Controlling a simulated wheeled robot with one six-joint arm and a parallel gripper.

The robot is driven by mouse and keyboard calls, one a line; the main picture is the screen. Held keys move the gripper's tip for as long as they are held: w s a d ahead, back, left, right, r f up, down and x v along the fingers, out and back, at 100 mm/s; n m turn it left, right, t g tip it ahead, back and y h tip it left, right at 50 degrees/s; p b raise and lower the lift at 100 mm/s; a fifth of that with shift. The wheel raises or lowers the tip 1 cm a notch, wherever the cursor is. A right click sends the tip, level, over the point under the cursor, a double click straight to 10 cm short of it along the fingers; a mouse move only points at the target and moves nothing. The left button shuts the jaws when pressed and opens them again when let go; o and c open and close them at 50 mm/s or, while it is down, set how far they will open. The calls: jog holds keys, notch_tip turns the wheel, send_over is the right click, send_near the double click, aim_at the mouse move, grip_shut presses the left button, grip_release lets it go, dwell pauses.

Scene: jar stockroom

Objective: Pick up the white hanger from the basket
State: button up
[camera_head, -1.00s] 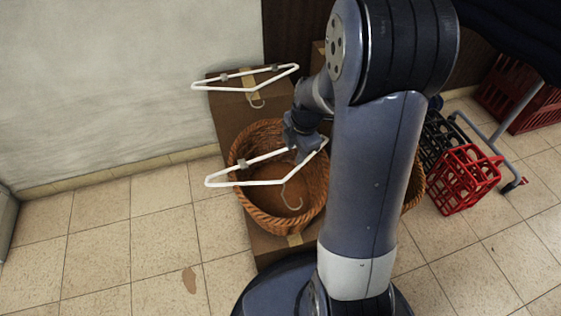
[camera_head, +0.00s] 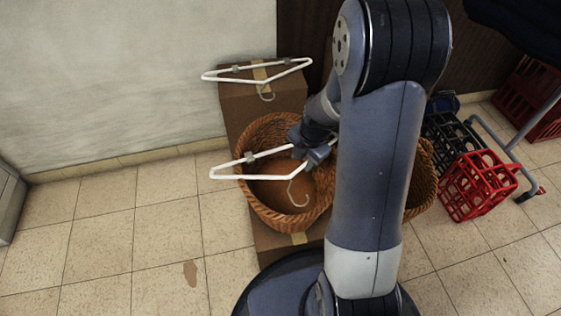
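A white hanger (camera_head: 240,176) lies across the top of the round wicker basket (camera_head: 262,213), its left end past the left rim. Its grey hook hangs over the inside of the basket. My gripper (camera_head: 316,155) is at the right part of this hanger, overlapping it in the picture. The fingers are small and partly hidden, so I cannot tell whether they are open or shut on it. A second white hanger (camera_head: 226,79) lies on the cardboard box behind the basket, away from my gripper.
The cardboard box (camera_head: 238,100) carries the baskets. A second wicker basket (camera_head: 424,185) is partly hidden behind my arm. Red crate (camera_head: 478,187), black crate (camera_head: 452,140) and a grey trolley frame (camera_head: 490,135) stand at right.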

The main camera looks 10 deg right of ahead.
aim_at(299, 168)
jog(key=f, duration=0.1)
jog(key=f+b, duration=0.1)
jog(key=f, duration=0.1)
jog(key=shift+w+a+f, duration=0.15)
jog(key=shift+a+f, duration=0.05)
jog(key=shift+f, duration=0.1)
jog(key=shift+r, duration=0.1)
jog(key=shift+c, duration=0.6)
grip_shut()
